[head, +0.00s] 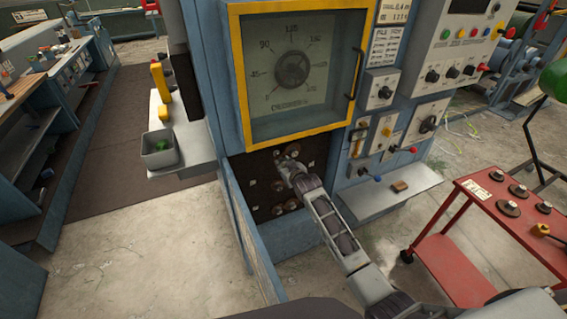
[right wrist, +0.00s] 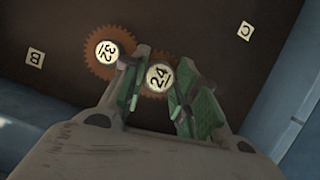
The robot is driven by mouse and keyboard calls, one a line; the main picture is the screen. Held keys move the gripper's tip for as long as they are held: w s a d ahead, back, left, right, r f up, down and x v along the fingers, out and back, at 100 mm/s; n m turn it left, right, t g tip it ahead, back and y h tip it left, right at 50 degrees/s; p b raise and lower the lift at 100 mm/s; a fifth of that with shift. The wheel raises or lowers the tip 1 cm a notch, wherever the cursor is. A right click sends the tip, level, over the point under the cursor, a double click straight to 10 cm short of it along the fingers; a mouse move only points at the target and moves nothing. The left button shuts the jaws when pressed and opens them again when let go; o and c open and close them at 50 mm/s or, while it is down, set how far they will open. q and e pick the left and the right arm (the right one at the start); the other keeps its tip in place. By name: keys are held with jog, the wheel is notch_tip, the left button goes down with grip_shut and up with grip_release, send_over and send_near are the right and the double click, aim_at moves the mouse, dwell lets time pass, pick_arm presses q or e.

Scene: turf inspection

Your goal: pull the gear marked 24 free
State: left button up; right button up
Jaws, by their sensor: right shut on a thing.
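The gear marked 24 (right wrist: 158,77) shows in the right wrist view with a pale numbered face and a brown toothed rim. It sits against a dark panel, between the two green-padded fingers of my right gripper (right wrist: 160,95), which is shut on it. A larger brown gear marked 32 (right wrist: 107,53) is just to its left; the two rims look very close, and a finger hides where they meet. In the head view my right gripper (head: 286,164) reaches into the open bay below the dial and mostly hides the gear. My left gripper is not in view.
The dark panel (right wrist: 190,25) carries letter tags B (right wrist: 35,58) and C (right wrist: 245,30). An open blue door (head: 247,232) stands left of the bay. A grey shelf (head: 385,197) juts out at right. A red cart (head: 500,212) holding several gears stands further right.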

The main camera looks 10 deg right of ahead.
jog(key=shift+s+d+r+p, duration=0.1)
jog(key=shift+s+d+p, duration=0.05)
jog(key=shift+s+p, duration=0.6)
jog(key=shift+s+d+p, duration=0.15)
jog(key=shift+s+p, duration=0.35)
jog(key=shift+s, duration=0.5)
